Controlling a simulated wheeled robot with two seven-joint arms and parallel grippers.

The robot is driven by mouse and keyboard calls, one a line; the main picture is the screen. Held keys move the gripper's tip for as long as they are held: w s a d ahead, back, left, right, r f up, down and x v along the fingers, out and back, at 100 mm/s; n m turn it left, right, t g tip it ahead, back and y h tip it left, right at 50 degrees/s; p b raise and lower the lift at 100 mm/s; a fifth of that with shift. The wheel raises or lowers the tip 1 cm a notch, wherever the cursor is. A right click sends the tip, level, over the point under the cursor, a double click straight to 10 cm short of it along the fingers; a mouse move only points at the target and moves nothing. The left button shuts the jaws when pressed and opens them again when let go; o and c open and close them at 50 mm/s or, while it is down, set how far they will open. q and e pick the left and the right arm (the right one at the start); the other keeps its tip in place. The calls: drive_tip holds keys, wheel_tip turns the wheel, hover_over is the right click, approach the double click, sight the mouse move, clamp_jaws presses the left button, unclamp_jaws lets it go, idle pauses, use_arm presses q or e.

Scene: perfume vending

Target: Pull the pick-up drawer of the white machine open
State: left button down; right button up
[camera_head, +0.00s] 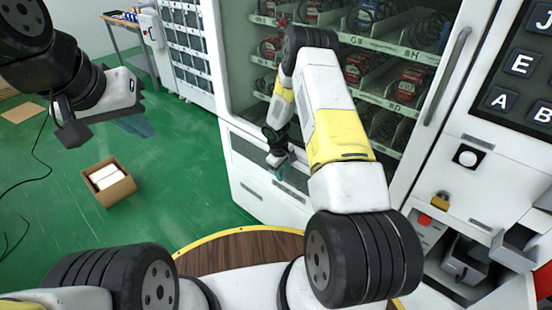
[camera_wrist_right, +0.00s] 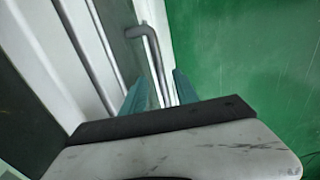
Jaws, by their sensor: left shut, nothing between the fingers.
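The white machine (camera_head: 270,205) fills the middle and right of the head view. Its low front holds a pick-up drawer panel (camera_head: 246,148) with a dark strip, and it looks closed. My right gripper (camera_head: 281,170) is at this panel. In the right wrist view, the right gripper's teal fingers (camera_wrist_right: 161,92) stand apart, with a grey bent bar handle (camera_wrist_right: 153,52) running between them. I cannot tell whether either finger touches the handle. My left gripper (camera_head: 137,126) is shut and empty, above the green floor at the left, away from the machine.
An open cardboard box (camera_head: 108,183) with white content stands on the green floor. A small compartment (camera_head: 468,262) stands at the machine's lower right, below a yellow padlock (camera_head: 440,200). A round wooden surface (camera_head: 235,253) lies in front of the machine. A table (camera_head: 125,25) stands far back.

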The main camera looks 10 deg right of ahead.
drive_tip(key=shift+w+d+f, duration=0.1)
drive_tip(key=shift+f, duration=0.6)
drive_tip(key=shift+w+d+f, duration=0.1)
drive_tip(key=shift+f, duration=0.55)
clamp_jaws()
idle(0.4)
